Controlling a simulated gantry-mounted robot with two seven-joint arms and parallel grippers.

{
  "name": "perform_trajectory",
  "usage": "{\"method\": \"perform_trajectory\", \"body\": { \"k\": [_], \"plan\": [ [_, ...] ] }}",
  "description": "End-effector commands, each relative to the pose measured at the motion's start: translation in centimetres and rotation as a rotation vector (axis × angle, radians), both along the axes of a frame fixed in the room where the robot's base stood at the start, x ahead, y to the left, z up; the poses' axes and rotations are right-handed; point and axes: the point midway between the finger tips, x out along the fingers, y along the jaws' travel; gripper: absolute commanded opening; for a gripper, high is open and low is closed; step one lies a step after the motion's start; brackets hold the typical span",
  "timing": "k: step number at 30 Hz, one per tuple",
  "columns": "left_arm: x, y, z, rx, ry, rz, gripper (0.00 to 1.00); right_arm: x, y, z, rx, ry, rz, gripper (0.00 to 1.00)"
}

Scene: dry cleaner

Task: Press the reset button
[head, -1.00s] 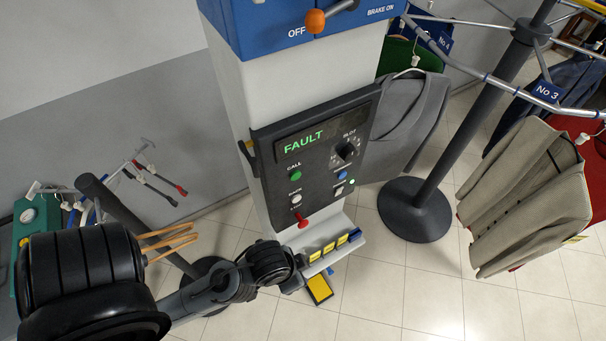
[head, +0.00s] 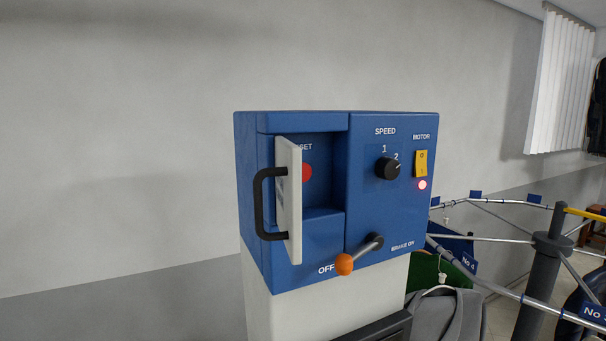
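The red reset button (head: 306,172) sits in a recess on the left half of the blue control box (head: 300,258). Its label is partly covered, with "SET" showing. A white door (head: 294,225) with a black handle (head: 262,205) stands swung open and hides the button's left part. Neither of my grippers is in the head view now.
The box front also carries a speed knob (head: 388,168), a yellow motor switch (head: 420,163), a lit red lamp (head: 422,185) and an orange-tipped brake lever (head: 345,264) near OFF. A conveyor rail (head: 480,270) with garments stands at right. Space left of the box looks clear.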

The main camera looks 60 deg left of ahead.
Motion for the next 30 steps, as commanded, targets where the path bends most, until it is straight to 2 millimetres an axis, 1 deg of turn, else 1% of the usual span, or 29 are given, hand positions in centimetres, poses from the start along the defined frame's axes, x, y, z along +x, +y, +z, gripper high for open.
{"method": "perform_trajectory", "body": {
  "k": [4,5,9,12,30],
  "plan": [
    [0.01,-0.1,0.01,-0.004,0.0,0.003,0.36,-0.01,-0.05,-0.01,-0.003,0.001,0.001,0.0],
    [0.0,-0.13,0.01,-0.005,0.0,0.004,0.34,-0.01,-0.07,-0.02,-0.003,0.001,0.002,0.0],
    [0.02,-0.26,0.03,-0.011,0.001,0.007,0.13,-0.02,-0.19,-0.03,-0.008,0.0,0.005,0.0],
    [0.02,-0.31,0.03,-0.013,0.0,0.008,0.0,-0.02,-0.24,-0.03,-0.01,0.001,0.006,0.0],
    [-0.01,-0.03,0.0,-0.001,0.0,0.001,0.0,-0.03,-0.1,-0.02,-0.004,0.0,0.003,0.0]
  ]
}}
